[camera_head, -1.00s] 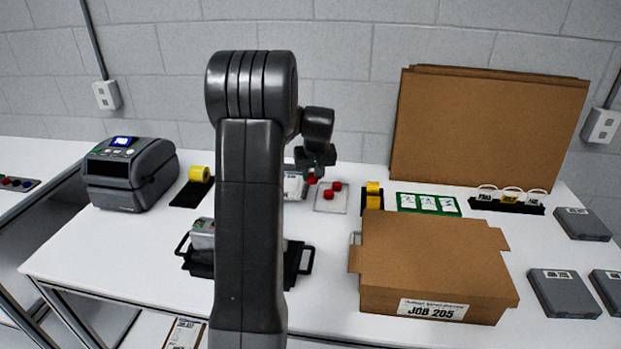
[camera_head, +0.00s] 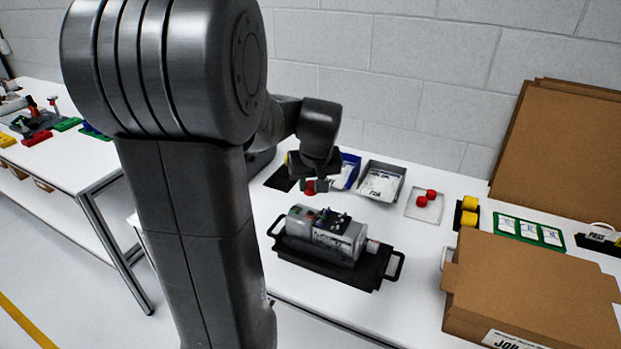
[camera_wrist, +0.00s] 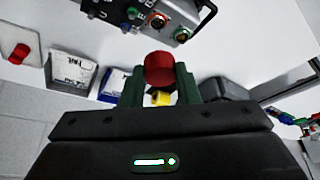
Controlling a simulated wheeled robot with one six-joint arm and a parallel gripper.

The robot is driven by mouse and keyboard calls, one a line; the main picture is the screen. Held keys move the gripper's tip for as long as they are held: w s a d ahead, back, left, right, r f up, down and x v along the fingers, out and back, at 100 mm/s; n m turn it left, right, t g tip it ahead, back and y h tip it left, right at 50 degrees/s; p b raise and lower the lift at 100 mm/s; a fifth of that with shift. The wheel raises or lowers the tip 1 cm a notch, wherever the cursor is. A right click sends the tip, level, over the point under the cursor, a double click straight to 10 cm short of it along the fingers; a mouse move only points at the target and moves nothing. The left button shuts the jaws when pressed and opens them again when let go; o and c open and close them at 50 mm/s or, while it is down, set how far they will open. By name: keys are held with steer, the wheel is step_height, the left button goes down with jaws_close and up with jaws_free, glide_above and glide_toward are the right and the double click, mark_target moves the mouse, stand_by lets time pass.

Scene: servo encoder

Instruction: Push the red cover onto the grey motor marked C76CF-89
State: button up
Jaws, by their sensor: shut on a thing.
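My gripper (camera_head: 318,184) is shut on a red cover (camera_head: 309,187), held above the table behind the motor. In the wrist view the red cover (camera_wrist: 159,68) sits between the two green fingertips of my gripper (camera_wrist: 160,84). The grey motor (camera_head: 325,237) lies on a black tray with handles (camera_head: 362,274). Its end with round connectors (camera_wrist: 157,22) shows at the top of the wrist view, apart from the cover. The marking on the motor is too small to read.
Two more red covers (camera_head: 430,194) lie on a pale plate (camera_head: 424,212). A grey bin (camera_head: 381,182) and a blue bin (camera_head: 347,170) stand behind the motor. A cardboard box (camera_head: 535,285) takes up the right side. Bare table lies between tray and box.

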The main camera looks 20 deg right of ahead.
mark_target(310, 214)
steer(key=shift+f+b, duration=2.35)
steer(key=shift+f, duration=0.95)
steer(key=shift+s+f+b, duration=0.1)
steer(key=shift+f+b, duration=0.65)
stand_by(0.9)
steer(key=o, duration=1)
steer(key=shift+a, duration=0.15)
steer(key=shift+d+r+p, duration=0.25)
steer(key=shift+r+p, duration=0.45)
steer(key=shift+r, duration=0.1)
steer(key=shift+a+r+p, duration=0.1)
steer(key=shift+r+p, duration=1.3)
steer(key=shift+r, duration=0.7)
